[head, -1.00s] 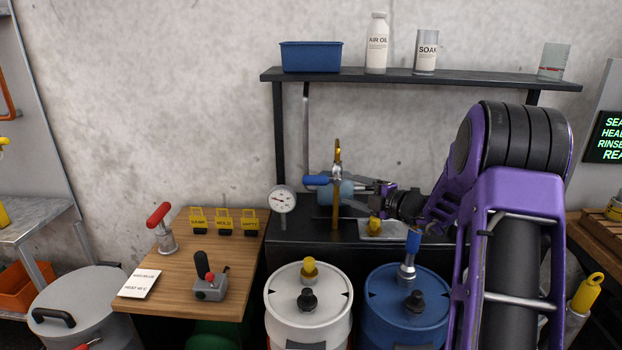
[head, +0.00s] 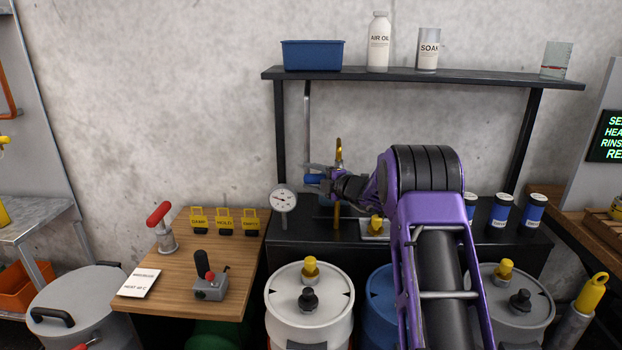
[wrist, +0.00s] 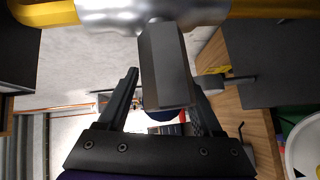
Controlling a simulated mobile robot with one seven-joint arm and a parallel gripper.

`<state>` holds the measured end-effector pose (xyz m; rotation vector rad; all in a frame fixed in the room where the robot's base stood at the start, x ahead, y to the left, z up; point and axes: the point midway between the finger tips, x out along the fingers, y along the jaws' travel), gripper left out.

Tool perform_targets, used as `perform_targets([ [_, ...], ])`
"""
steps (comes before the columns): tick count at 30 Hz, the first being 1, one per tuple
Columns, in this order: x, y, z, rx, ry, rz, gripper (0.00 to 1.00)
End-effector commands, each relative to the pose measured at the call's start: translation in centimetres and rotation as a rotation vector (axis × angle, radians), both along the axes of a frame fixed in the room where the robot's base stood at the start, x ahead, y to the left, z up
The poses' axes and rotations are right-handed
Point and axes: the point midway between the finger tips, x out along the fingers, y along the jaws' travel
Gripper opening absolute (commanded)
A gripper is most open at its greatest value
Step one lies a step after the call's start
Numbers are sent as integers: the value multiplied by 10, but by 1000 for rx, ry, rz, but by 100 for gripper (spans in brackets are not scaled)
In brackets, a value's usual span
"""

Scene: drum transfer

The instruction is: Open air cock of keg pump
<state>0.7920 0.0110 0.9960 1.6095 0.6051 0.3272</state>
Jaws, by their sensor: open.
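The keg pump stands on the black bench beside the pressure gauge, its brass upright (head: 338,150) showing above my wrist. A blue part (head: 312,179), perhaps the air cock's handle, shows at its left, partly covered by my gripper (head: 318,168). My gripper's arm hides most of the pump body. In the wrist view my gripper (wrist: 163,98) is open, its dark fingers apart. A dark block (wrist: 165,65) on a silver pipe (wrist: 150,14) with yellow ends lies between or in front of them. A dark blue part shows beyond the block; contact cannot be told.
A dial gauge (head: 284,198) stands just left of the pump. Below are a white drum (head: 285,325), a blue drum (head: 378,300) and a grey drum (head: 535,315). A wooden table (head: 185,280) holds yellow tags, a joystick box (head: 209,288) and a red-handled valve (head: 160,228). A shelf (head: 500,81) hangs above.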

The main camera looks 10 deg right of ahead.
Motion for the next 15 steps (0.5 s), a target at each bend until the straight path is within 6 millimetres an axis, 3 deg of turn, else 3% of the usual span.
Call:
perform_targets([
  [6,0,0,0,0,0,0,67],
  [15,0,0,0,0,0,0,13],
])
